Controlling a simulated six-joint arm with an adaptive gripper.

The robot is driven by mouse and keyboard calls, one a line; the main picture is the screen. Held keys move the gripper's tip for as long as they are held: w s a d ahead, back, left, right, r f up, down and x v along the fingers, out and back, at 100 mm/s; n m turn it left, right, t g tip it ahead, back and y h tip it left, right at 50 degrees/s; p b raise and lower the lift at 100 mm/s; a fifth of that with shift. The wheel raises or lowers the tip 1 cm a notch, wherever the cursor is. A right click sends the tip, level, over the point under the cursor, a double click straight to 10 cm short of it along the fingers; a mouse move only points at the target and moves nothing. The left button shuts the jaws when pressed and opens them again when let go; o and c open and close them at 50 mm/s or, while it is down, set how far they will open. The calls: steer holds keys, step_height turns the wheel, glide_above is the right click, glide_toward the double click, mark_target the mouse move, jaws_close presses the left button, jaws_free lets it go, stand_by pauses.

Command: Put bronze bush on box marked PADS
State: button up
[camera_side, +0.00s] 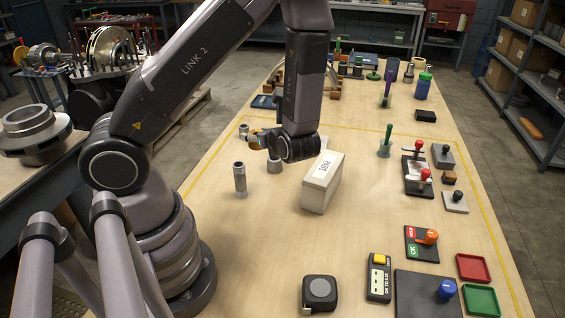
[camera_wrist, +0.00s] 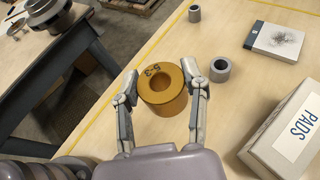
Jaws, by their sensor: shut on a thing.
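The bronze bush (camera_wrist: 167,107) is a thick golden ring with a round bore and "S-3" marked on its face. My gripper (camera_wrist: 160,80) has one finger on each side of it and is shut on it. The box marked PADS (camera_side: 318,190) is a pale upright carton to the right of my gripper. It also shows at the right edge of the wrist view (camera_wrist: 270,145), with its label on top.
A tall grey tube (camera_side: 240,181) and a shorter grey ring (camera_side: 274,166) stand left of the box. A white-and-blue booklet (camera_wrist: 274,40) lies beyond in the wrist view. Plungers, clamps and trays (camera_side: 473,268) line the right side. Table front of the box is partly clear.

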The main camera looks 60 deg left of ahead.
steer(key=w+d+r+m+t+h, duration=0.1)
steer(key=d+r+m+t, duration=0.3)
steer(key=d, duration=0.4)
glide_above(323, 173)
steer(key=s, duration=0.1)
steer(key=shift+t, duration=0.3)
step_height(323, 173, down, 8)
steer(key=shift+s+f, duration=0.15)
steer(key=shift+f, duration=0.1)
steer(key=shift+w+f, duration=0.4)
steer(key=shift+f, duration=0.1)
steer(key=shift+w+f, duration=0.2)
steer(key=shift+f, duration=0.75)
steer(key=shift+w+f, duration=0.15)
steer(key=shift+f, duration=0.8)
steer(key=shift+f, duration=0.1)
steer(key=o, duration=1.2)
